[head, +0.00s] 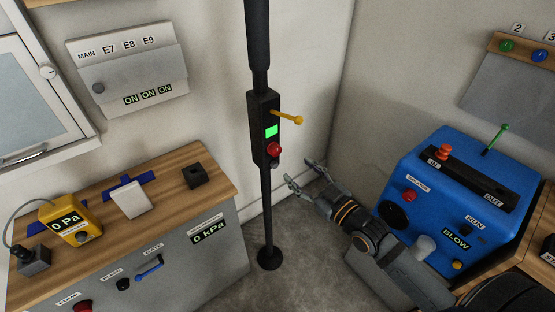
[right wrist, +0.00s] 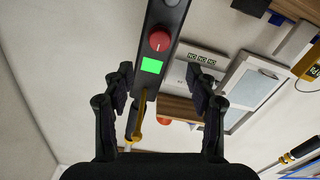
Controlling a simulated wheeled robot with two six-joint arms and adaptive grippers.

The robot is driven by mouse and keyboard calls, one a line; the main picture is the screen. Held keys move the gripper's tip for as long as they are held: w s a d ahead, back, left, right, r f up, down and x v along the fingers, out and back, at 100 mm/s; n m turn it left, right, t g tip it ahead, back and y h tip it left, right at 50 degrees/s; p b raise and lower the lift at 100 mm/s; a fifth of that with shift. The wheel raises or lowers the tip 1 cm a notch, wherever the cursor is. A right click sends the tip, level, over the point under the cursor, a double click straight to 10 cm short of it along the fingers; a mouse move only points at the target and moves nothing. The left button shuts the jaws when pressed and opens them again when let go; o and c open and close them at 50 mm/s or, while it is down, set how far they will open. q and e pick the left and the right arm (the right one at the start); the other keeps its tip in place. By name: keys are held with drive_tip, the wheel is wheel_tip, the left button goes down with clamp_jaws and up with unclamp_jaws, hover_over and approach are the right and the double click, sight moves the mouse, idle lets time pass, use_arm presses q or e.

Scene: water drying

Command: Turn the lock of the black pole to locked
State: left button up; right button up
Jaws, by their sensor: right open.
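The black pole (head: 257,35) stands upright from a round base, with a black box (head: 264,100) at mid-height. The box carries a yellow lever (head: 287,117) sticking out to the right, a lit green panel (head: 271,131) and a red knob (head: 274,149). My right gripper (head: 304,177) is open and empty, to the right of the pole and below the lever. In the right wrist view, the open fingers (right wrist: 160,85) frame the box, with the yellow lever (right wrist: 139,117) between them and the red knob (right wrist: 159,41) beyond. My left gripper is not in view.
A wood-topped bench (head: 150,177) with a yellow gauge (head: 71,219) stands left of the pole. A grey wall panel (head: 127,65) hangs behind it. A blue machine (head: 450,200) stands to the right, near my right arm. Floor around the pole base is clear.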

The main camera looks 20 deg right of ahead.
sight(277, 152)
drive_tip(key=b+x, duration=0.4)
drive_tip(key=x, duration=0.4)
drive_tip(key=shift+w+a, duration=0.1)
drive_tip(key=shift+w, duration=0.3)
drive_tip(key=shift+w+a+f, duration=0.1)
drive_tip(key=shift+w+a, duration=0.15)
drive_tip(key=shift+w, duration=0.4)
drive_tip(key=c, duration=1.1)
